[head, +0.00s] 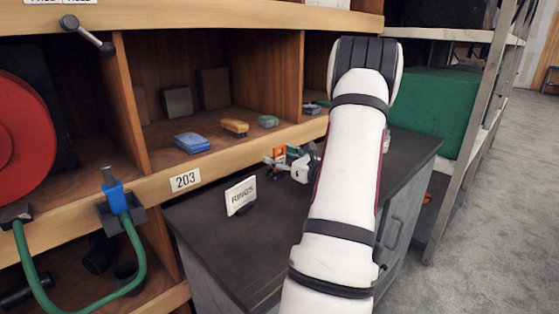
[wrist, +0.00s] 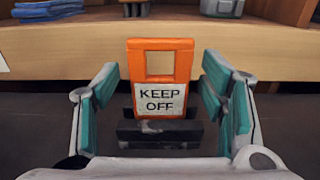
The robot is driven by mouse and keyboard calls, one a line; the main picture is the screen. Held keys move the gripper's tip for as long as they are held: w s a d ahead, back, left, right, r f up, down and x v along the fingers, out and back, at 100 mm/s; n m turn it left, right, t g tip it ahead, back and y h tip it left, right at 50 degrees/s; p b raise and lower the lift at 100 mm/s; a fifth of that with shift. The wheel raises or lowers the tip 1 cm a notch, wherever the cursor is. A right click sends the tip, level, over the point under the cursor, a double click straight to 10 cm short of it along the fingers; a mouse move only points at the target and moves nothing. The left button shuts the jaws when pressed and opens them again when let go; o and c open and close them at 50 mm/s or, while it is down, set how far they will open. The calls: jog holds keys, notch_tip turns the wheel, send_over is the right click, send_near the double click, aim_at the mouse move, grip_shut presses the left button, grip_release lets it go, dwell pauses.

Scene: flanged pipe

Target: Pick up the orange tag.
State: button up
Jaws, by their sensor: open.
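The orange tag (wrist: 185,72) stands upright in a dark slotted holder (wrist: 165,132) in the wrist view. It has a square window at the top and a white label reading KEEP OFF. My gripper (wrist: 162,105) is open, with one teal-padded finger on each side of the tag and a gap on both sides. In the head view a small part of the orange tag (head: 279,153) shows beside my gripper (head: 272,160) over the dark cabinet top; my arm hides much of this area.
A white RINGS sign (head: 241,195) stands on the dark cabinet top (head: 205,225). The wooden shelf edge (wrist: 40,55) runs close behind the tag. A green crate (head: 428,105) is at right.

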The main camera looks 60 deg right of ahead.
jog(key=shift+w+d, duration=0.1)
jog(key=shift+w, duration=0.1)
jog(key=shift+c, duration=0.6)
jog(key=c, duration=0.9)
jog(key=shift+c, duration=0.2)
jog(key=shift+r, duration=0.1)
jog(key=shift+r, duration=0.2)
notch_tip(320, 180, up, 3)
jog(key=shift+r, duration=0.2)
jog(key=s+a+r, duration=0.1)
jog(key=s+a, duration=1)
jog(key=shift+s+a, duration=0.15)
jog(key=shift+s, duration=0.1)
